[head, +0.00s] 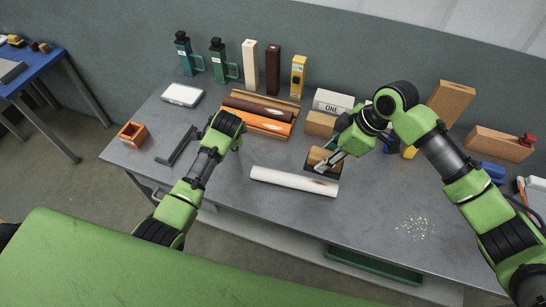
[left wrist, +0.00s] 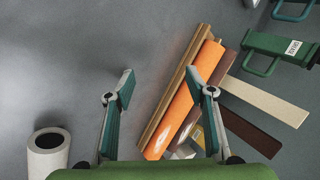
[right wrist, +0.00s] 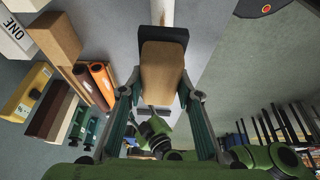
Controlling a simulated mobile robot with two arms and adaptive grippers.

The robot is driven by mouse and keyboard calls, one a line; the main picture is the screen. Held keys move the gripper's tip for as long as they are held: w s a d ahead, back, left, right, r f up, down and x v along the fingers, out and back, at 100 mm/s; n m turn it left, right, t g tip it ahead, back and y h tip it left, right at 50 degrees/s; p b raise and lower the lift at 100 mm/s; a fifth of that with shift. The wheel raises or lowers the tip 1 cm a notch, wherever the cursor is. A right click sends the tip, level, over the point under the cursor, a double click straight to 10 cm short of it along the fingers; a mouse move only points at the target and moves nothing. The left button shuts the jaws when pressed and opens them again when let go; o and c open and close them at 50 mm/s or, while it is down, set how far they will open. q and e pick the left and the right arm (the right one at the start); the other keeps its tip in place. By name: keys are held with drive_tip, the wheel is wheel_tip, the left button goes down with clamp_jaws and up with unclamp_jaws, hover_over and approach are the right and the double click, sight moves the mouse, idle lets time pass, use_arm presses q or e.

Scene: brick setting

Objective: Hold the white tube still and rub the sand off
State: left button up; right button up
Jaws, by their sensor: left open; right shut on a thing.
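The white tube (head: 285,178) lies on the grey bench near its front edge, with a brownish patch, apparently sand, near its right end. One end of the tube shows in the left wrist view (left wrist: 46,157), and a stretch in the right wrist view (right wrist: 163,12). My right gripper (right wrist: 160,85) is shut on a wooden block with a dark base (right wrist: 161,62). The block (head: 321,158) is just behind the tube's right end; whether they touch is unclear. My left gripper (left wrist: 160,78) is open and empty, above the bench behind the tube's left part.
A rack (head: 262,130) with brown and orange tubes lies behind. Bottles and upright bars stand along the wall. Loose pale grains (head: 413,228) lie on the bench at right. The front right is otherwise clear.

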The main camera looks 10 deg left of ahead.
sight(260, 171)
use_arm(q)
drive_tip(key=s+d+r+m, duration=0.1)
drive_tip(key=d, duration=0.2)
drive_tip(key=s+d+r+m+g, duration=0.1)
drive_tip(key=s+d, duration=0.1)
drive_tip(key=d, duration=0.2)
drive_tip(key=s+d+r+m+g, duration=0.1)
drive_tip(key=d+r, duration=0.1)
drive_tip(key=d, duration=0.2)
drive_tip(key=shift+s+y, duration=0.3)
drive_tip(key=shift+s, duration=0.05)
drive_tip(key=s+d+r+m+g, duration=0.1)
drive_tip(key=s+d, duration=0.1)
drive_tip(key=s+d+r+m+g, duration=0.1)
drive_tip(key=s+d, duration=0.1)
drive_tip(key=s+d+r+m+g+y, duration=0.1)
drive_tip(key=s+d+r, duration=0.1)
drive_tip(key=s, duration=0.1)
drive_tip(key=x, duration=1.1)
clamp_jaws()
